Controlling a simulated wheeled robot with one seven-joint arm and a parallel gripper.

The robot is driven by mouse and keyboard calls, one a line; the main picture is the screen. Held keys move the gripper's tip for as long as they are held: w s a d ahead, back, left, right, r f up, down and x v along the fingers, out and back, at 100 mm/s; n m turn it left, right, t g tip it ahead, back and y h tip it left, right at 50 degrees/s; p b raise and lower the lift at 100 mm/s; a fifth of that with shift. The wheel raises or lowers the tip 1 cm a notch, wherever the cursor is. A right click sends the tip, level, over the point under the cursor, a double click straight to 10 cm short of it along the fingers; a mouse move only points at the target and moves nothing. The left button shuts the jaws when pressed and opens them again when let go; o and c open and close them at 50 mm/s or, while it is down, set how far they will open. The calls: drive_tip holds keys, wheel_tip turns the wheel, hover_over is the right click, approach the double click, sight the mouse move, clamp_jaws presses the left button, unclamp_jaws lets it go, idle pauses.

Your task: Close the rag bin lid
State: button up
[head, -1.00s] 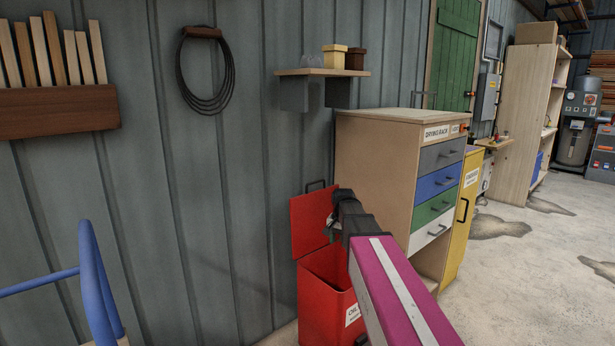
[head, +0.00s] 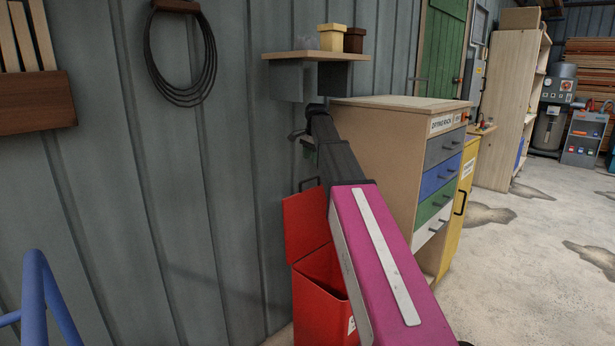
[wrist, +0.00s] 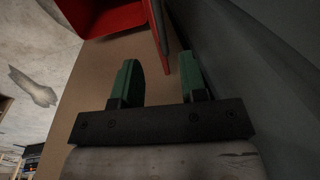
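The red rag bin (head: 322,300) stands on the floor against the grey wall in the head view, partly hidden behind my magenta arm. Its lid (head: 304,222) is open and stands up near the wall, with a dark handle (head: 309,182) at its top edge. My gripper (head: 300,141) is above the lid, close to the wall. In the wrist view my gripper (wrist: 162,80) shows two green fingers spread apart with nothing held. The red lid's edge (wrist: 158,35) passes near and beyond the fingertips, and the red bin (wrist: 105,15) is at the top.
A drying rack cabinet (head: 395,150) with coloured drawers stands right of the bin, beside a yellow cabinet (head: 463,185). A wall shelf (head: 315,56) with small boxes is just above my gripper. A blue tubular rail (head: 38,290) is at lower left. Open floor lies at right.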

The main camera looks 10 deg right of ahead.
sight(309, 179)
drive_tip(key=f, duration=0.6)
drive_tip(key=w+f, duration=0.1)
drive_tip(key=f, duration=0.2)
drive_tip(key=shift+a, duration=0.4)
clamp_jaws()
